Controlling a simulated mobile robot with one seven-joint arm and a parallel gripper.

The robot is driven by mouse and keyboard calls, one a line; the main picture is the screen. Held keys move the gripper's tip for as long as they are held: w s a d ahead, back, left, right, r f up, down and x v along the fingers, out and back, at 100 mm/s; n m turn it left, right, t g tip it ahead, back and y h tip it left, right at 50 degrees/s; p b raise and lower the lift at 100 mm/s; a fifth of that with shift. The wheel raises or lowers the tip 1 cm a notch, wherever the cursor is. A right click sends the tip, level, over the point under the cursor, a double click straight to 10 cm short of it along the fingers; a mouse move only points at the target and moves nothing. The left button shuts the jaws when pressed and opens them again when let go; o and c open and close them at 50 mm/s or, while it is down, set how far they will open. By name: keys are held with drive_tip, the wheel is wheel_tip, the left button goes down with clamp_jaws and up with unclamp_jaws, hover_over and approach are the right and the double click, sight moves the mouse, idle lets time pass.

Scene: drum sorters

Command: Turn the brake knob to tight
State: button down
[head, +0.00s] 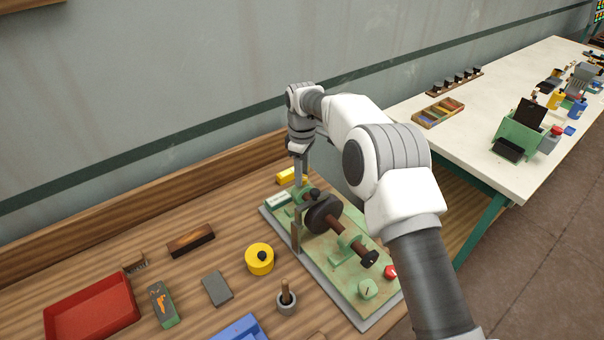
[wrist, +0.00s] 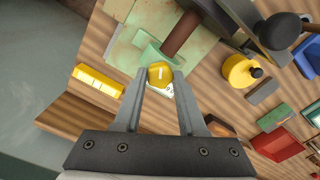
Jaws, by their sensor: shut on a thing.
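The yellow brake knob (wrist: 160,72) has a pale line on its face. It sits between the fingertips of my gripper (wrist: 161,78) in the wrist view, with one finger on each side. My gripper is shut on it. In the head view my gripper (head: 300,182) reaches down at the back end of the drum sorter, and I cannot make out the knob there. The sorter's green board (head: 325,258) carries a dark wheel (head: 322,213) on a brown shaft. A pale label (head: 278,200) lies near the gripper, partly covered by the fingers in the wrist view.
A green knob (head: 367,288) and a red knob (head: 390,271) sit at the board's front end. A yellow block (head: 287,175) lies behind the board. A yellow round pot (head: 259,259), a grey cup (head: 287,303) and a red tray (head: 92,308) stand left on the wooden bench.

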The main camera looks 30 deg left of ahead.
drive_tip(key=m, duration=0.3)
drive_tip(key=shift+m, duration=2.1)
drive_tip(key=shift+r, duration=0.1)
drive_tip(key=shift+c, duration=2.4)
unclamp_jaws()
wheel_tip(320, 180, up, 17)
drive_tip(key=p, duration=0.1)
drive_tip(key=shift+r, duration=0.15)
drive_tip(key=shift+s, duration=0.1)
